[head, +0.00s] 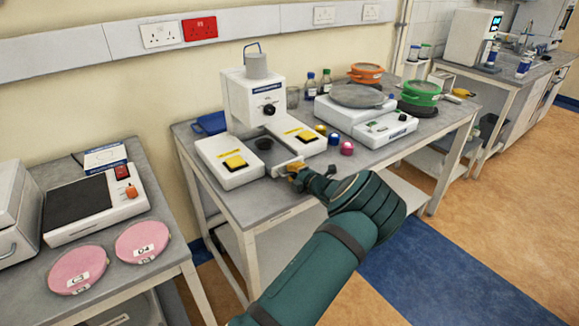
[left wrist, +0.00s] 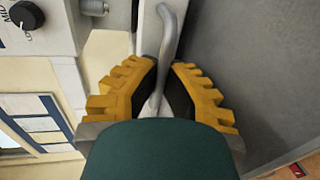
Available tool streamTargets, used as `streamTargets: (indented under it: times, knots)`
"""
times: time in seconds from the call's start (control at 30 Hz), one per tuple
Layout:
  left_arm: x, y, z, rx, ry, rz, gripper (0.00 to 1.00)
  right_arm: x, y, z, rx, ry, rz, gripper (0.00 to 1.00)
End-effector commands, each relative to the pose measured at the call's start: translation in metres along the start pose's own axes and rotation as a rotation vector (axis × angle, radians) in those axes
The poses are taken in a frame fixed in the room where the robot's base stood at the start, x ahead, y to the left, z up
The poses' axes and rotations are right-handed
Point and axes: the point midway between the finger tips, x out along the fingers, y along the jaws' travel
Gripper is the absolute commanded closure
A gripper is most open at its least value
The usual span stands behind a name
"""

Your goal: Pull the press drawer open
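The white press (head: 255,95) stands on the middle bench, with a white block with a yellow button on each side of its low front. The press drawer (head: 276,169) lies between these blocks, its front about level with their front ends; how far it is out is hard to tell. A dark round piece (head: 263,143) shows behind the front. My left gripper (head: 294,171) is at the drawer front. In the left wrist view, the grey drawer handle (left wrist: 168,40) runs between its yellow fingers (left wrist: 165,78), which are closed around it. My right gripper is not in view.
A white balance-like device (head: 365,120) and small coloured jars (head: 347,148) stand right of the press. A blue tray (head: 209,123) is at its left. Two pink dishes (head: 78,270) lie on the left bench. The floor before the bench is clear.

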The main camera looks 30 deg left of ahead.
Motion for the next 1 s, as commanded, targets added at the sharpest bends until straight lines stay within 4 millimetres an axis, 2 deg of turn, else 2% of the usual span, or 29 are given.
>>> streamTargets:
  times: [0.03,0.2,0.4,0.53,0.6,0.67,1.0]
  knots:
    - [-0.013,0.001,0.000,0.005,-0.001,-0.004,1.00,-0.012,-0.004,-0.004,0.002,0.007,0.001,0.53]
    - [-0.051,-0.006,0.000,0.006,-0.002,-0.003,1.00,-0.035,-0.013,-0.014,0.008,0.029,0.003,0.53]
    - [-0.091,-0.016,0.000,0.005,-0.002,-0.002,1.00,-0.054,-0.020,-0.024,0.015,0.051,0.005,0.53]
    - [-0.110,-0.021,0.000,0.002,-0.001,-0.001,1.00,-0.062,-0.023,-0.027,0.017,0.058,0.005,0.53]
    - [-0.115,-0.023,0.000,0.001,0.000,0.001,0.97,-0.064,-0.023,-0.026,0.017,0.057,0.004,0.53]
    - [-0.114,-0.024,0.000,0.000,0.001,0.001,0.77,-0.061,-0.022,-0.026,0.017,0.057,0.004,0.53]
    - [-0.115,-0.024,0.000,0.000,0.000,0.000,0.77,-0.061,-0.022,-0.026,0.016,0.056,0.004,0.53]
